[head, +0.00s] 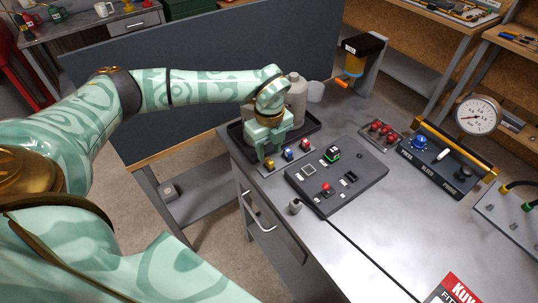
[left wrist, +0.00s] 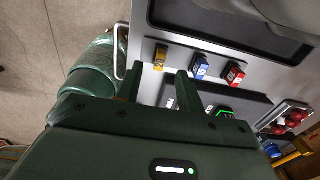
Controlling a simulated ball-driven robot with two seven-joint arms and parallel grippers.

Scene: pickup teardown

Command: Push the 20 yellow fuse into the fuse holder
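The yellow fuse (head: 269,164) stands at the near left end of a small grey rack on the bench. It also shows in the left wrist view (left wrist: 160,55). My left gripper (head: 265,152) points down just over that end of the rack. In the left wrist view its two fingers (left wrist: 157,74) are apart with nothing between them; the yellow fuse lies just beyond the tips. A dark panel (head: 369,188) right of the rack carries black sockets (head: 350,177); I cannot tell which is the fuse holder. My right gripper is not in view.
A blue fuse (head: 288,154) and a red fuse (head: 305,143) stand beside the yellow one. A black tray (head: 311,124) with a grey bottle (head: 296,95) is behind. The panel carries a green-lit block (head: 332,154) and red button (head: 326,189).

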